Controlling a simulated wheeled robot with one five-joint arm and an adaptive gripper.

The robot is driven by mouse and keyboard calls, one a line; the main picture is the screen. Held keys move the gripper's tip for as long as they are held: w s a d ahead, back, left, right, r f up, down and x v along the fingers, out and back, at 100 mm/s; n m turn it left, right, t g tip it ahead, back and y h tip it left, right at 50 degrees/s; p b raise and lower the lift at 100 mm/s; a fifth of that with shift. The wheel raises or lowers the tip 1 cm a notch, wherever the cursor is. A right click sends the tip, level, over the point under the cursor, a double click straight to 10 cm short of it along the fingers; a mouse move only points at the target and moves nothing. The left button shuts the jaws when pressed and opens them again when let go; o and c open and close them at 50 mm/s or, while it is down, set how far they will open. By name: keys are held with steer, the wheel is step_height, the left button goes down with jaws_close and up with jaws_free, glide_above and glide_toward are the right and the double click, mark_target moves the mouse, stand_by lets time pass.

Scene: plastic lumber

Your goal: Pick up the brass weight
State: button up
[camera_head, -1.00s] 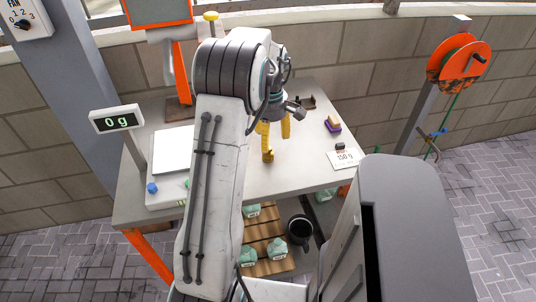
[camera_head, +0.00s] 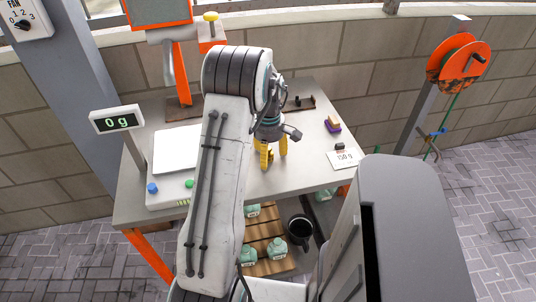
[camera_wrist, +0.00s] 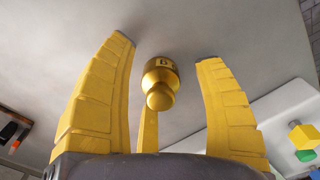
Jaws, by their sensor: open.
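The brass weight (camera_wrist: 159,80) is a small golden piece with a rounded knob, standing on the grey table. In the wrist view it shows between my yellow fingers, with visible gaps to the left and right fingers. My gripper (camera_wrist: 165,50) is open and empty, with its fingers spread around the weight. A further yellow finger shows partly behind the weight's knob, and I cannot tell whether they touch. In the head view my gripper (camera_head: 274,161) points down at the table, and the weight (camera_head: 270,157) is largely hidden among the fingers.
A scale with a white plate (camera_head: 178,149) stands left of my arm, its display (camera_head: 117,120) reading 0 g. A 150 g card (camera_head: 344,159) and a purple block (camera_head: 333,127) lie to the right. A dark rack (camera_head: 300,102) sits behind.

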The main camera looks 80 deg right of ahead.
mark_target(270, 150)
jaws_close()
stand_by(0.5)
steer(key=shift+r, duration=0.1)
steer(key=shift+r, duration=0.6)
steer(key=r, duration=0.3)
steer(key=shift+s+a, duration=0.25)
steer(key=shift+s, duration=0.05)
steer(key=s+a+r+b, duration=0.1)
steer(key=s+a+r, duration=0.5)
steer(key=s+a, duration=0.1)
steer(key=shift+s+a+r, duration=0.2)
steer(key=shift+a+r, duration=0.1)
steer(key=shift+a, duration=0.2)
